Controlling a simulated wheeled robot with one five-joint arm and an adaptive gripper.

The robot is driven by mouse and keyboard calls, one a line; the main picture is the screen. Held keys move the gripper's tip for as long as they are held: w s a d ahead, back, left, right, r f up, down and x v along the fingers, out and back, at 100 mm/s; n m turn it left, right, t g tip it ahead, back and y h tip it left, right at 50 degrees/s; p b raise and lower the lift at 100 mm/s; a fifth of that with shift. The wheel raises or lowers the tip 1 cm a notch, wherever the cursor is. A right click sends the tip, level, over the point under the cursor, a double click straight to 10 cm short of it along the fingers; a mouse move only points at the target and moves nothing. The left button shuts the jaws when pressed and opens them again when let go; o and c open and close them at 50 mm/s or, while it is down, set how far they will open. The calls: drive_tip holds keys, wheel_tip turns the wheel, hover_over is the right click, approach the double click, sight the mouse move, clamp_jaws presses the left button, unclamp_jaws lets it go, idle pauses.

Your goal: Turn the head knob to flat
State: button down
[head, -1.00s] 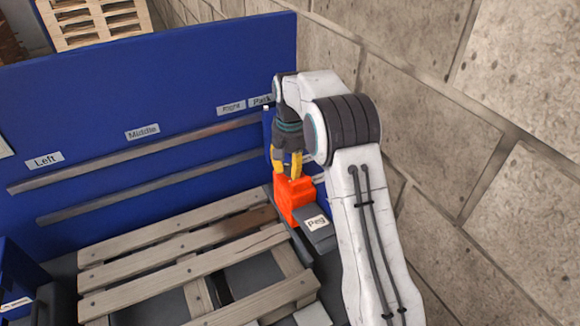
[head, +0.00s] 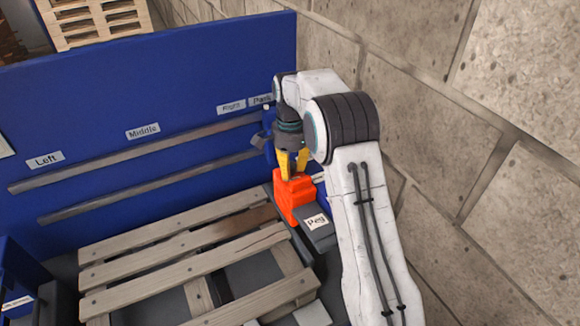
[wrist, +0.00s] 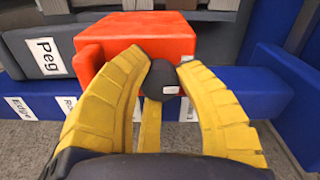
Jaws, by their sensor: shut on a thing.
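The orange-red head block (head: 294,199) stands at the right rear corner of the pallet, beside a grey block with a "Peg" label. In the wrist view the orange block (wrist: 135,38) fills the upper middle, and the dark grey round knob (wrist: 160,76) sits in front of it with a small pale mark low on its face. My gripper (wrist: 163,68) has its yellow fingers on either side of the knob, shut on it. In the head view my gripper (head: 292,174) points down at the top of the orange block, and the knob is hidden there.
A blue panel (head: 150,95) with two rails and the labels Left, Middle, Right and Park stands behind. A wooden pallet (head: 190,250) lies in front. The block wall (head: 480,150) is close on the right. The "Peg" block (wrist: 42,58) is left of the orange block.

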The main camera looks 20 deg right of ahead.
drive_tip(key=shift+s+f+m, duration=0.1)
drive_tip(key=shift+f+m, duration=0.05)
drive_tip(key=shift+m, duration=0.35)
drive_tip(key=c, duration=1.1)
unclamp_jaws()
drive_tip(key=shift+c, duration=0.2)
drive_tip(key=shift+r, duration=0.2)
wheel_tip(320, 180, up, 11)
drive_tip(key=shift+f, duration=0.15)
drive_tip(key=shift+r, duration=0.5)
